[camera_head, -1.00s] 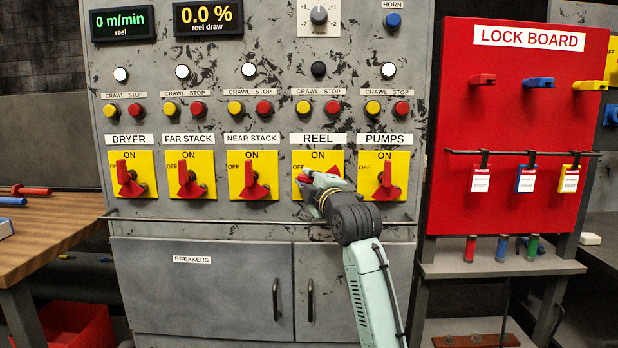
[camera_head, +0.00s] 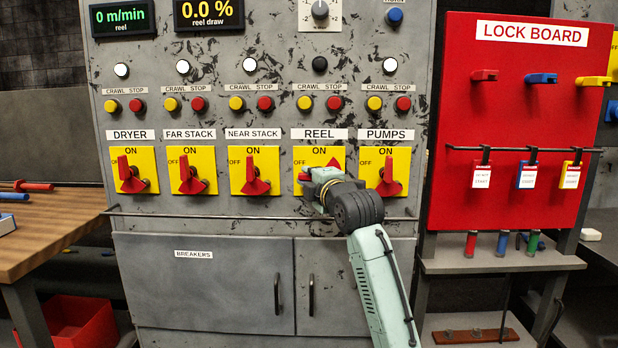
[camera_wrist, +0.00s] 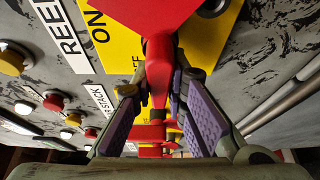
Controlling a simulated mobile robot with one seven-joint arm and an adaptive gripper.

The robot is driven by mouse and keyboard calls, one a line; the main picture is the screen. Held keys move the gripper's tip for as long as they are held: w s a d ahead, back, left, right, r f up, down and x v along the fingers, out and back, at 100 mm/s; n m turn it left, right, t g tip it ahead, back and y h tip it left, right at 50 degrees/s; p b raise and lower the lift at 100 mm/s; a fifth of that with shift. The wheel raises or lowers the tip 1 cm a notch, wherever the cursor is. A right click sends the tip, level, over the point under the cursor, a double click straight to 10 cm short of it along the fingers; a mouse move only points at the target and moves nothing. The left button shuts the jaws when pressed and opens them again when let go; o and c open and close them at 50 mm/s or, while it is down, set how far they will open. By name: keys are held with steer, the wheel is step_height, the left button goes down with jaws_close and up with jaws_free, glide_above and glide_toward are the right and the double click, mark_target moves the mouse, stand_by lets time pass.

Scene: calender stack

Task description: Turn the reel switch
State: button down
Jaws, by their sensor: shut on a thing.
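The reel switch is a red handle (camera_head: 333,162) on a yellow plate (camera_head: 318,154) under the REEL label. Its broad red part shows at upper right of the plate. My gripper (camera_head: 309,181) covers the rest of the switch in the head view. In the wrist view, the red handle (camera_wrist: 158,75) runs down between the two purple-padded fingers of my gripper (camera_wrist: 157,95), which is shut on it. The neighbouring handles, such as the pumps switch (camera_head: 388,178), point up toward ON; the reel handle lies at a different angle.
A thin horizontal rail (camera_head: 240,217) runs below the switches, close under my wrist. The near stack switch (camera_head: 256,176) stands close on the left. Above are crawl and stop buttons (camera_head: 333,103). The red lock board (camera_head: 520,120) stands at right.

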steer(key=c, duration=1.6)
jaws_free()
steer(key=shift+o, duration=0.2)
steer(key=shift+s, duration=0.1)
steer(key=v, duration=1.1)
steer(key=shift+s+d, duration=0.15)
steer(key=shift+s, duration=0.25)
steer(key=shift+r, duration=0.1)
